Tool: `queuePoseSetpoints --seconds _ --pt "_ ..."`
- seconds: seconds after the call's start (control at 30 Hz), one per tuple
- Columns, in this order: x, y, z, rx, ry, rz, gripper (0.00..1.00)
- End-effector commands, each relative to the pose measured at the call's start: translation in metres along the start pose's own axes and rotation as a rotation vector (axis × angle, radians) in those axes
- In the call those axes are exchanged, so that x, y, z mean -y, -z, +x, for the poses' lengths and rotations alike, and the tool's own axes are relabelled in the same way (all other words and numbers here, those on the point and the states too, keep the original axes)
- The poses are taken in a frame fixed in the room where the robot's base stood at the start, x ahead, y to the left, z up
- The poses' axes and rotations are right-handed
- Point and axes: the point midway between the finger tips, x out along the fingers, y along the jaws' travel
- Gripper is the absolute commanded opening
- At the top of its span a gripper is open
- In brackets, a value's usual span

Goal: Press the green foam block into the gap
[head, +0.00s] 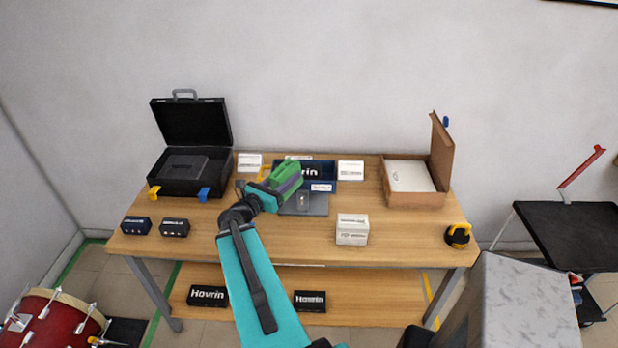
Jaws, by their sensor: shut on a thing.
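The green foam block (286,171) is above the back middle of the wooden table (270,246), at the end of my arm. A dark blue box (325,170) with white lettering is behind and to the right, partly hidden by the block. A grey plate (312,208) lies below and to the right. I cannot make out the gap, or whether the block touches anything.
An open black case (188,172) stands at the back left, an open cardboard box (414,196) at the back right. White boxes (352,229) and small dark boxes (136,225) stand on the table. A yellow and black object (457,235) is near the right edge. The front middle is mostly clear.

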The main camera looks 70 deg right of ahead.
Motion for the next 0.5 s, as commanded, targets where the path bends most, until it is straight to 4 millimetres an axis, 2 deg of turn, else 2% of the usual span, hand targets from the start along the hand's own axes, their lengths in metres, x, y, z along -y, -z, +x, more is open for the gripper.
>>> queuePoseSetpoints --seconds 0.1,0.5 --pt "-0.028 0.002 -0.027 0.007 -0.048 0.001 0.14" --pt "-0.101 0.004 -0.120 0.023 -0.194 0.003 0.14"
